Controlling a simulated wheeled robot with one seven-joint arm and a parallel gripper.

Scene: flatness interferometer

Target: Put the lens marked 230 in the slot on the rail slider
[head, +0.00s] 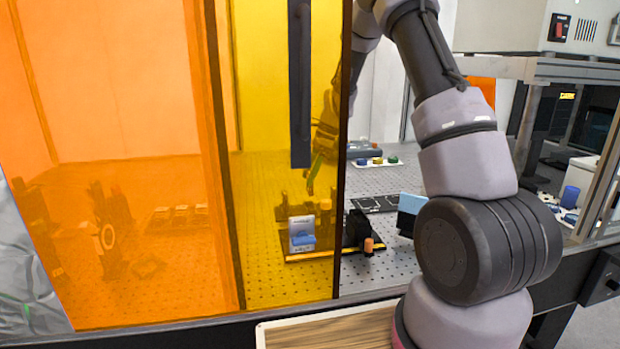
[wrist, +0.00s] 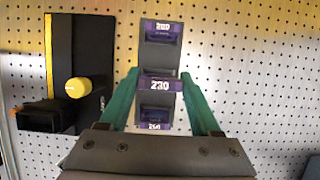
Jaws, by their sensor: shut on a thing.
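My gripper (wrist: 160,78) has green fingers, shut on the lens marked 230 (wrist: 159,84), a purple-labelled piece. It is over a dark holder (wrist: 158,58) that also shows labels reading 200 (wrist: 162,27) and 260 (wrist: 154,126). I cannot tell whether the held lens is clear of the holder. In the head view my gripper (head: 314,174) shows through the yellow panel, above the pegboard table. I cannot make out the slider's slot.
A black fixture with a yellow edge (wrist: 66,50) and a yellow knob (wrist: 78,88) stands left in the wrist view. Orange and yellow panels (head: 120,150) cover the left of the head view. A light-blue block (head: 410,205) stands right of the rail.

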